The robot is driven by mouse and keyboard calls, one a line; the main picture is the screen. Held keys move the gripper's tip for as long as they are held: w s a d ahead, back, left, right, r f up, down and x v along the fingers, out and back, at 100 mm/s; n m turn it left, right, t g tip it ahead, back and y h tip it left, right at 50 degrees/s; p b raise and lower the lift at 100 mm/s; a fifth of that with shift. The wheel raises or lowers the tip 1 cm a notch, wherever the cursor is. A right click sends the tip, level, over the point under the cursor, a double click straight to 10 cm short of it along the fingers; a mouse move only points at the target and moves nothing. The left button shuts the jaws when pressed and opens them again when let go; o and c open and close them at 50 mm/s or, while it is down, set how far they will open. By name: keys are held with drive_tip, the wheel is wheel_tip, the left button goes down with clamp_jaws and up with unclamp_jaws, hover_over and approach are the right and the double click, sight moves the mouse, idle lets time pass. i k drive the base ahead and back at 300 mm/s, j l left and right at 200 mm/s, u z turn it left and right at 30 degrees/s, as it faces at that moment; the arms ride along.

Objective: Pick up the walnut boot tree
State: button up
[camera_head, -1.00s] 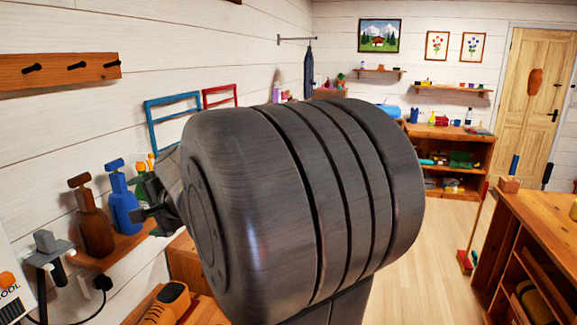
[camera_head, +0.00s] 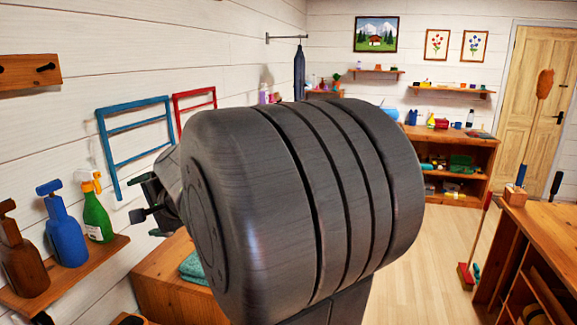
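My gripper (camera_head: 146,203) shows only in part, at the left of my large dark arm link, which hides the rest. Its dark finger parts stand in front of the wall, below the blue frame and right of the green spray bottle. I cannot tell whether they are apart or closed, and no held thing is visible.
A wooden chest (camera_head: 160,290) bears a teal cloth (camera_head: 193,267). Open floor (camera_head: 428,265) lies at right, with a broom (camera_head: 477,240).

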sight(20, 261)
drive_tip(key=i+l+u, duration=0.1)
drive_tip(key=u, duration=2.25)
